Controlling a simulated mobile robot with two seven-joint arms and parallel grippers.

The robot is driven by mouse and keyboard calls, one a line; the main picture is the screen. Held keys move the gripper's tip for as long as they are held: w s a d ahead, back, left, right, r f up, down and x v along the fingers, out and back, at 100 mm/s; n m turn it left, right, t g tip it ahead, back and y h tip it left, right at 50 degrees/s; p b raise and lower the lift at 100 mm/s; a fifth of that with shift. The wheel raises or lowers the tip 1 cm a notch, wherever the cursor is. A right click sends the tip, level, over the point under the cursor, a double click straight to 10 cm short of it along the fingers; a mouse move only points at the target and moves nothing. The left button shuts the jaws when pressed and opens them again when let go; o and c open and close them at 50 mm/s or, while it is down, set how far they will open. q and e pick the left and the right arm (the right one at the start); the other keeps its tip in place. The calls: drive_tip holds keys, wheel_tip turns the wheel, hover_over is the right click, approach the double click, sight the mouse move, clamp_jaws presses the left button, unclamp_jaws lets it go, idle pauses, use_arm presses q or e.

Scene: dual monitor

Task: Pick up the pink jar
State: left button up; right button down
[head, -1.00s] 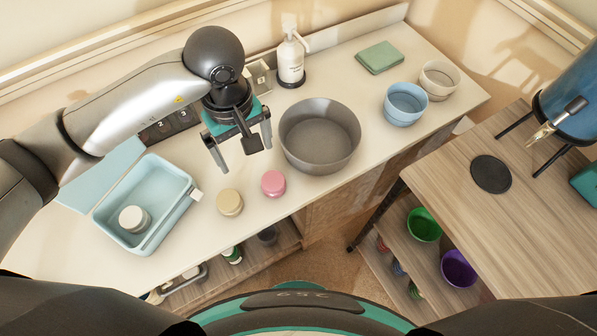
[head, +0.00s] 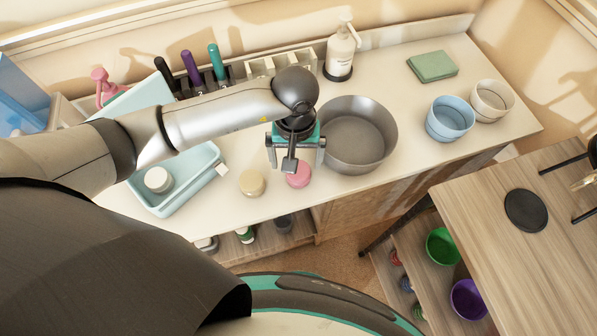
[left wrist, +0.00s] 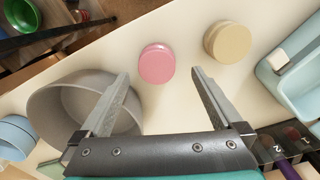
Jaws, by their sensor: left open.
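The pink jar (head: 299,175) stands on the white counter, between the beige jar and the grey bowl. It also shows in the left wrist view (left wrist: 156,63), ahead of the fingertips and roughly between their lines. My left gripper (head: 296,163) is open and empty, above and just behind the pink jar in the head view, covering part of it. In the left wrist view its two fingers (left wrist: 160,72) are spread apart, with the jar not touched by either as far as I can see. My right gripper is not in view.
The beige jar (head: 252,183) stands close left of the pink jar. The grey bowl (head: 375,160) is close on the right, near one finger. A light blue tray (head: 207,165) holding a white jar (head: 158,180) lies further left. The counter's front edge is near the jars.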

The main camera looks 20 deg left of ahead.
sight(298, 174)
use_arm(q)
drive_tip(key=f+b, duration=0.1)
drive_tip(key=f, duration=0.4)
drive_tip(key=shift+d+f, duration=0.1)
drive_tip(key=shift+d, duration=0.1)
drive_tip(key=shift+w, duration=0.1)
drive_tip(key=c, duration=1.4)
